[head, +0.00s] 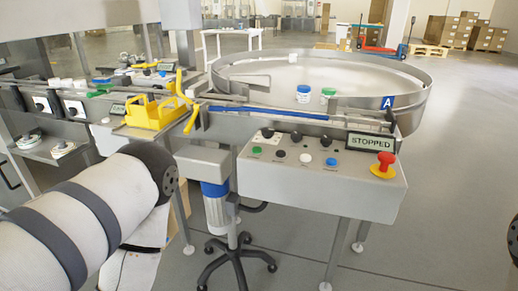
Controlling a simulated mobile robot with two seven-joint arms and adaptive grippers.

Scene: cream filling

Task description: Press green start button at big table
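The big round table (250,83) stands at the centre back, with a blue "A" label on its rim. In front of it is a grey control panel (350,181). A green button (257,150) is at the panel's left side. A display (370,142) at the right reads "STOPPED". My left arm (85,222) comes in from the left and reaches short of the panel, with its gripper out of sight. A dark bit of what looks like my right arm shows at the right edge; its gripper is not visible.
The panel also has black knobs, a white button (306,158), a blue button (331,162) and a red mushroom knob (384,163) on yellow. Two jars (303,93) stand on the round table. A yellow tray (152,112) and conveyor lie left.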

